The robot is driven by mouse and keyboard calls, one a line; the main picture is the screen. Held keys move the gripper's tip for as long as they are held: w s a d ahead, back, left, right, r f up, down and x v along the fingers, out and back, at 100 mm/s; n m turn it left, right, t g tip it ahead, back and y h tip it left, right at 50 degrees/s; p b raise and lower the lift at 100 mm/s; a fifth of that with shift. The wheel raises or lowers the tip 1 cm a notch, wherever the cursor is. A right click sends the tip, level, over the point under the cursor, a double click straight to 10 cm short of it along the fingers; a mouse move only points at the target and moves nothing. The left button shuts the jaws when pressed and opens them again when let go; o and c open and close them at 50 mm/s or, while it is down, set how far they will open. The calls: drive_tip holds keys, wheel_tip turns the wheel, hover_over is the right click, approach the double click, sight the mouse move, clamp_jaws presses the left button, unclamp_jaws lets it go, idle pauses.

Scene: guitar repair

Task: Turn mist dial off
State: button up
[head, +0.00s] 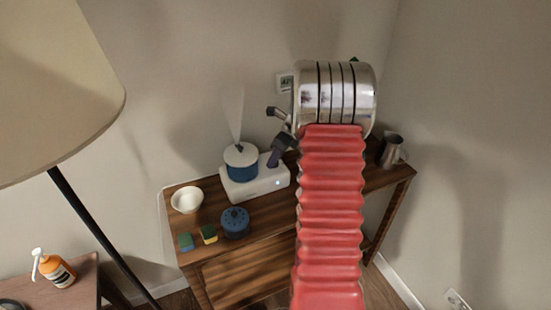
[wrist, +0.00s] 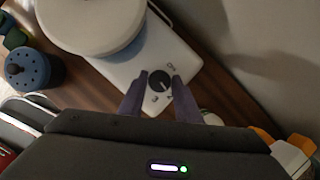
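The mist maker is a white base (head: 262,188) with a blue pot and white lid (head: 240,156) on it. A pale plume of mist rises from the lid in the head view. The wrist view shows the white base (wrist: 185,62) with a round black dial (wrist: 160,81). My gripper (wrist: 162,76) is open, with one finger at each side of the dial; contact cannot be told. In the head view my gripper (head: 278,151) is at the base's back right, and the dial is hidden.
The wooden table (head: 265,218) also holds a white bowl (head: 187,200), a blue round container (head: 235,222), two sponges (head: 209,234) and a metal pitcher (head: 391,150). The wall is close behind. A floor lamp (head: 60,90) stands at the left.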

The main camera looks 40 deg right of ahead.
drive_tip(key=c, duration=0.6)
drive_tip(key=shift+o, duration=0.2)
drive_tip(key=shift+n, duration=0.4)
drive_tip(key=n, duration=0.2)
drive_tip(key=n+g+y, duration=0.1)
drive_tip(key=n, duration=0.1)
drive_tip(key=shift+w+d+y, duration=0.1)
drive_tip(key=shift+d+y, duration=0.1)
drive_tip(key=shift+y, duration=0.1)
drive_tip(key=n, duration=0.2)
drive_tip(key=n+g+y, duration=0.1)
drive_tip(key=n, duration=0.1)
drive_tip(key=shift+w+d+n+g, duration=0.1)
drive_tip(key=shift+w+n+g, duration=0.05)
drive_tip(key=shift+n+g, duration=0.2)
drive_tip(key=n+g, duration=0.1)
drive_tip(key=n, duration=0.1)
drive_tip(key=n+g, duration=0.1)
drive_tip(key=n, duration=0.2)
drive_tip(key=shift+w+n, duration=0.15)
drive_tip(key=shift+n, duration=0.1)
drive_tip(key=n+g, duration=0.1)
drive_tip(key=n, duration=0.1)
drive_tip(key=n+g, duration=0.1)
drive_tip(key=n, duration=0.2)
drive_tip(key=shift+w, duration=0.15)
drive_tip(key=o, duration=1)
